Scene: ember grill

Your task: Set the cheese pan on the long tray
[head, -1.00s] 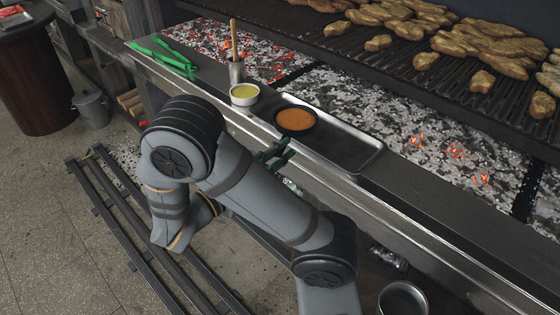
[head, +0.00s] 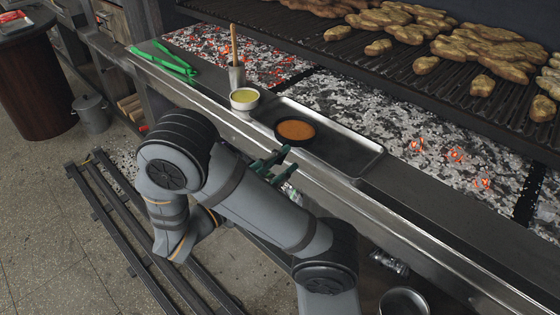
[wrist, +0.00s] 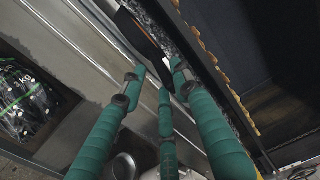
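The cheese pan (head: 295,130), a round dark pan with orange contents, appears to sit flat inside the left part of the long tray (head: 352,162), a shallow metal tray on the grill's front ledge. My gripper (head: 275,160) is at the tray's front edge, just in front of the pan. In the wrist view, its green fingers (wrist: 160,72) are spread apart, with the dark pan (wrist: 148,40) seen nearly edge-on just beyond the fingertips. I see no grip on it; whether a fingertip still touches the rim cannot be told.
A white bowl of yellow sauce (head: 244,98) stands at the tray's left end, with a metal cup holding a wooden-handled tool (head: 236,75) behind it. Green tongs (head: 165,60) lie further left. Glowing coals (head: 440,150) lie behind the ledge. The tray's right half is empty.

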